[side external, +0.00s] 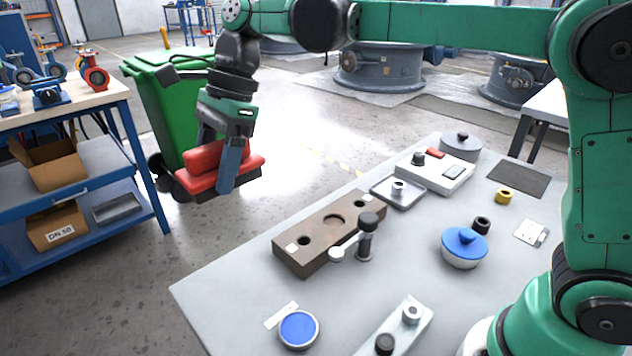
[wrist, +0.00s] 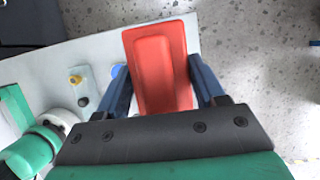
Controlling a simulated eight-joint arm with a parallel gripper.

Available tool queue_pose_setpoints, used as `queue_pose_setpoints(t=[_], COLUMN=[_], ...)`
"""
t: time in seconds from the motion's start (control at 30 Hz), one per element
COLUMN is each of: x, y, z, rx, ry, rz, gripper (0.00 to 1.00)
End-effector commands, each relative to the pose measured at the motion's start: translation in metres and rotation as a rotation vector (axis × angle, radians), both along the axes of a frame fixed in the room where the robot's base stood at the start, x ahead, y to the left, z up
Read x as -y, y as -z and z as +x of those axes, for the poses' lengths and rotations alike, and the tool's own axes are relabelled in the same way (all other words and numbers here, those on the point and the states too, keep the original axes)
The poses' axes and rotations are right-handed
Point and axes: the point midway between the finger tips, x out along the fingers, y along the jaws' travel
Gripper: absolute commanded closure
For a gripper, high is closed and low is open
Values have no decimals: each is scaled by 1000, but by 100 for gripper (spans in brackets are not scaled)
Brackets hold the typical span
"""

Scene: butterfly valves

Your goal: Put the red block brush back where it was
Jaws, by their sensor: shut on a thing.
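The red block brush (side external: 203,169) has a red body with a dark underside. My gripper (side external: 219,172) is shut on it and holds it in the air, off the table's far left edge in the side view. The brush also shows in the wrist view (wrist: 158,66), between the two blue fingers of my gripper (wrist: 160,85). The brush is roughly level, with its dark side down. No marked place for the brush can be made out on the grey table (side external: 235,285).
The table holds a brown block with holes (side external: 310,240), a small lever post (side external: 366,240), a blue-lidded pot (side external: 464,246), a blue-topped round tin (side external: 298,329) and a grey tray (side external: 397,191). A green bin (side external: 160,110) and blue trolley (side external: 75,165) stand beyond.

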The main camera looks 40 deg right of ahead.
Motion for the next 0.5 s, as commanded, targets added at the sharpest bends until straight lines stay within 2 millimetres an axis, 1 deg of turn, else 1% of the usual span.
queue_pose_setpoints(t=[0.07,0.17,0.5], x=[-3,-2,-2], y=[9,31,121], z=[-1,-1,-1], rx=[-1,0,0], ry=[-9,-8,-6], rz=[0,0,0], gripper=[100,100,100])
